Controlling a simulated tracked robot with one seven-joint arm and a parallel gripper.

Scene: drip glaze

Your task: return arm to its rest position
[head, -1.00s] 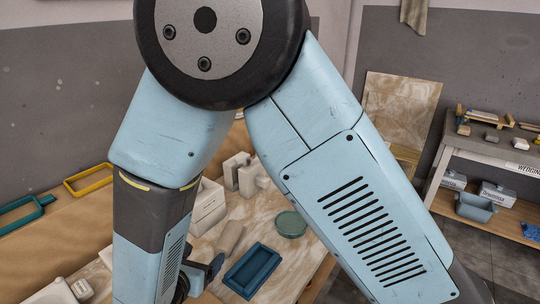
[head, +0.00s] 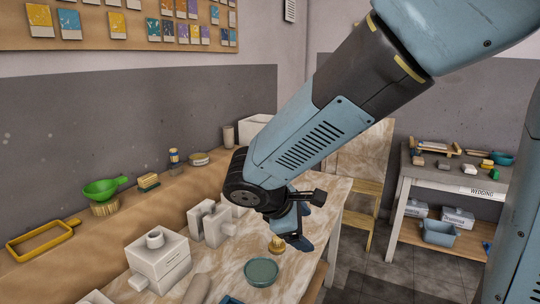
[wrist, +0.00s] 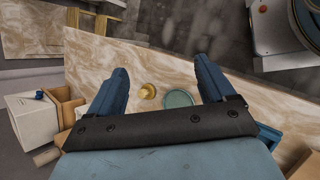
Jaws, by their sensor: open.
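My gripper (head: 302,226) hangs at the end of my blue arm above the right end of the marbled worktable (head: 318,205). In the wrist view my gripper (wrist: 158,85) has its two blue fingers spread wide with nothing between them. Below it on the table are a small yellow-brown round object (wrist: 147,91) and a round green dish (wrist: 178,99). In the head view the small round object (head: 276,244) is just below the fingers, and the green dish (head: 261,271) is nearer.
White plaster molds (head: 158,262) stand on the table at left. A wooden shelf holds a green scoop (head: 103,188) and a yellow frame (head: 40,240). A wedging bench (head: 450,180) stands at right. Dark floor (head: 365,275) lies between the tables.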

